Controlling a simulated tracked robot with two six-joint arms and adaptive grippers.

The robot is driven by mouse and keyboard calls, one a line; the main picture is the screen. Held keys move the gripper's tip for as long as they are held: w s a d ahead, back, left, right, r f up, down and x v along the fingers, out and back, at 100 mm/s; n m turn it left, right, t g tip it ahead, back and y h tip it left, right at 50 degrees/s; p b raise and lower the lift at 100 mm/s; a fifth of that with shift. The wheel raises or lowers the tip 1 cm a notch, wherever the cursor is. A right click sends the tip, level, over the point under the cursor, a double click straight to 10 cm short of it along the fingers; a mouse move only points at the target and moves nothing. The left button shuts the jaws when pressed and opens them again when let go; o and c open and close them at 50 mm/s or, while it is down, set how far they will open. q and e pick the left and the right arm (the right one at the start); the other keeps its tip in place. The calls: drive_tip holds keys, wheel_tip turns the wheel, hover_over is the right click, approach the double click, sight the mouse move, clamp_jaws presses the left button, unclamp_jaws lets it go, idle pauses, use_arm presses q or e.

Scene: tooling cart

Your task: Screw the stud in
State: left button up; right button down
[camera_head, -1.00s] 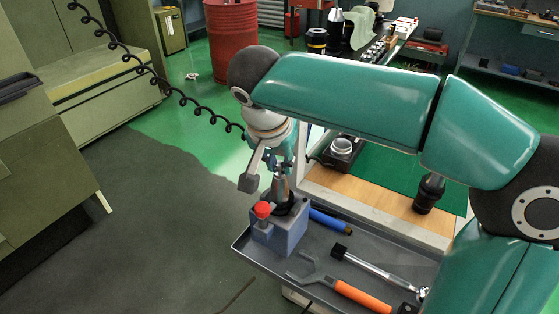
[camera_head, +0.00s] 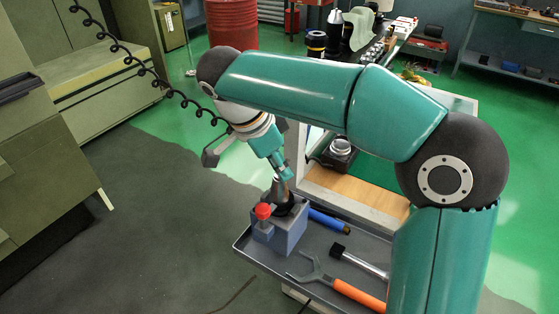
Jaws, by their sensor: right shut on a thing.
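A blue-grey block (camera_head: 291,235) with a red knob (camera_head: 263,211) and a black round collar stands at the left end of the grey tray. My right gripper (camera_head: 282,178) points down over the collar, tilted. It is shut on a slim grey-brown piece (camera_head: 284,190), which appears to be the stud, standing at the collar. Thread and seating depth are too small to tell, and the fingers partly cover the piece. My left gripper is not in view.
The grey tray (camera_head: 245,247) also holds a blue tool (camera_head: 328,220), a black-headed hammer (camera_head: 338,251) and an orange-handled wrench (camera_head: 358,295). A wooden-topped cart (camera_head: 355,192) stands behind. A coiled black cable hangs at upper left. The floor left of the tray is open.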

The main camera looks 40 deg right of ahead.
drive_tip(key=m+g, duration=0.1)
drive_tip(key=m, duration=0.1)
drive_tip(key=shift+a+f+m+p, duration=0.1)
drive_tip(key=shift+m+p, duration=0.2)
drive_tip(key=shift+m, duration=0.1)
drive_tip(key=c, duration=0.9)
unclamp_jaws()
drive_tip(key=shift+c, duration=0.2)
